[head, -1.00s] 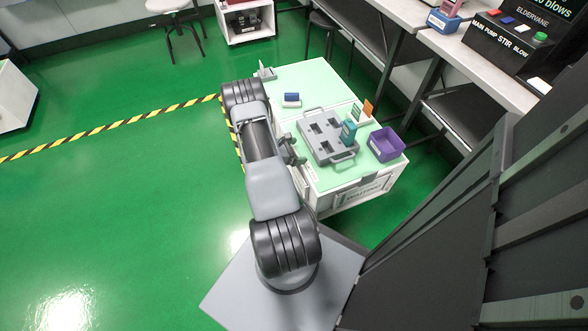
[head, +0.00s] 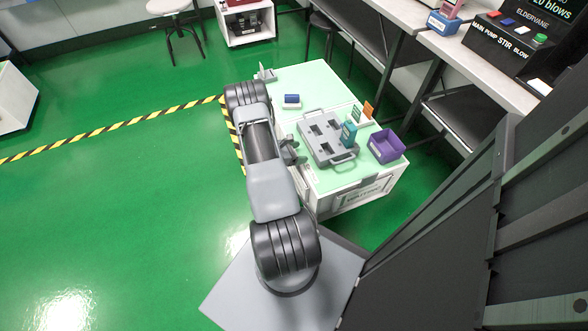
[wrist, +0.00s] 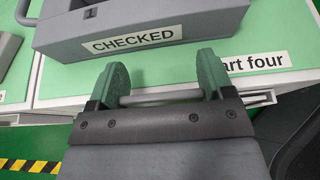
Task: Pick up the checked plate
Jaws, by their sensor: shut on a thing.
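The checked plate (head: 318,145) is a grey tray-like carrier with square recesses and loop handles at its ends. It lies on the pale green top of the white bench. In the wrist view its near side (wrist: 215,22) carries a CHECKED label. My gripper (head: 295,153) is at the plate's left long side. I cannot tell whether the plate is raised.
A teal box (head: 348,132) stands at the plate's right edge. A purple bin (head: 387,146), an orange card (head: 368,109) and a blue block (head: 292,99) are on the same bench. Open green floor lies left.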

